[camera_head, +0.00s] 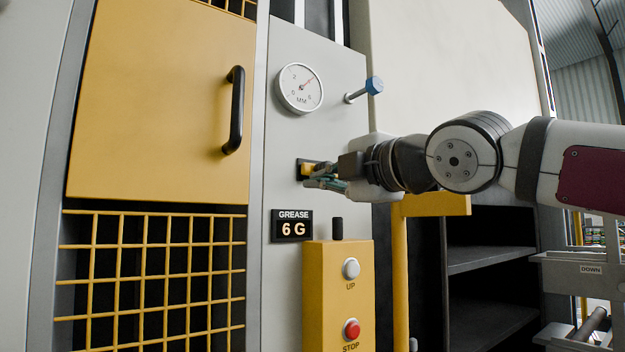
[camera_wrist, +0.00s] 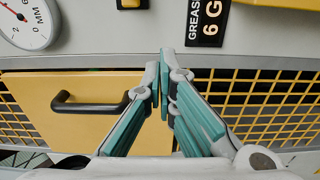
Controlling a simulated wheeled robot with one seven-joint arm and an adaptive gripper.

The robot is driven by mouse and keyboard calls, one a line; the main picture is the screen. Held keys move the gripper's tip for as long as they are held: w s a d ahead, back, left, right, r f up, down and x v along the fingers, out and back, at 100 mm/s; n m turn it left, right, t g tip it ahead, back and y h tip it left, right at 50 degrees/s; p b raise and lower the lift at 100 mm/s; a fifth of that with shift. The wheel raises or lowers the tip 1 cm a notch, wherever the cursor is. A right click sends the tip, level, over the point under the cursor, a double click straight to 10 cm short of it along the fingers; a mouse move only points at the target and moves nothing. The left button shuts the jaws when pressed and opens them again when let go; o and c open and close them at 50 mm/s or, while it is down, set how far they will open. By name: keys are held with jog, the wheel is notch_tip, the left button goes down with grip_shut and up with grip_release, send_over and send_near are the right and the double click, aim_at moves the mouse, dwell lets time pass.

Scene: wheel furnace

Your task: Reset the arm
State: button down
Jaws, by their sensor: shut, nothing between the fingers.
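My gripper (camera_head: 312,182) is at the end of my arm, which reaches in from the right in the head view. It is in front of the grey panel (camera_head: 284,140), beside a small yellow switch (camera_head: 307,168) in a dark frame. In the wrist view my gripper (camera_wrist: 163,62) shows teal-padded fingers with their tips together and nothing between them. The yellow switch also shows at the top edge of the wrist view (camera_wrist: 130,3), apart from the fingertips. I cannot tell from the head view whether the fingers touch the panel.
A round gauge (camera_head: 300,88) and a blue-capped knob (camera_head: 373,86) stick out above my gripper. A "GREASE 6 G" sign (camera_head: 292,226) and a yellow button box (camera_head: 338,300) are below. A yellow door (camera_head: 160,100) with a black handle (camera_head: 236,110) is left. Dark shelves (camera_head: 488,258) are right.

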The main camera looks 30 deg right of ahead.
dwell(0.4)
jog(key=s+a+f+m+g, duration=0.4)
jog(key=s+f+m, duration=0.1)
jog(key=f, duration=0.7)
jog(key=s+a+f+m+g, duration=0.4)
jog(key=s+f+m+g, duration=0.1)
jog(key=f, duration=0.8)
jog(key=s+a+f+m+g, duration=0.4)
jog(key=s+f+m, duration=0.2)
jog(key=f, duration=0.7)
jog(key=shift+s+a+f+m, duration=0.15)
jog(key=shift+a+f+m, duration=0.05)
jog(key=shift+m, duration=0.9)
jog(key=shift+h, duration=0.3)
